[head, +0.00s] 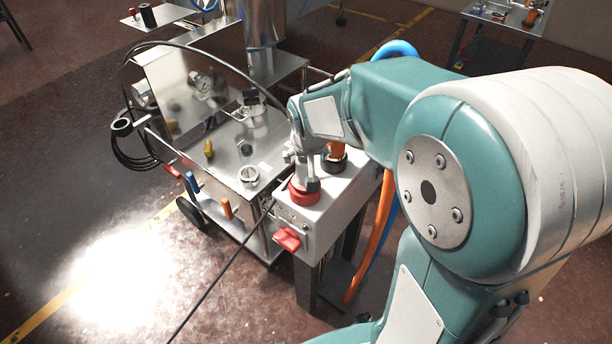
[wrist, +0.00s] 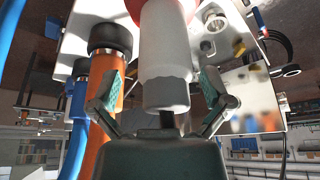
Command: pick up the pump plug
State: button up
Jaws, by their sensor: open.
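A pale grey cylindrical plug (wrist: 165,50), which I take to be the pump plug, stands in a red collar (head: 304,194) on top of a white box (head: 335,200). In the wrist view my gripper (wrist: 162,84) is open, with one teal-padded finger on each side of the grey plug. Gaps show between the pads and the plug, so I see no contact. In the head view my gripper (head: 306,181) reaches down over the red collar and partly hides the plug.
An orange plug with a black collar (wrist: 110,38) stands close beside the grey one, near my left-hand finger in the wrist view. Orange (head: 384,215) and blue hoses hang behind the box. A red handle (head: 287,239) juts from its front. A steel-topped cart (head: 225,150) stands left.

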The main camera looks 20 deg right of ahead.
jog(key=shift+a, duration=0.4)
grip_shut()
jog(key=shift+s+d, duration=0.1)
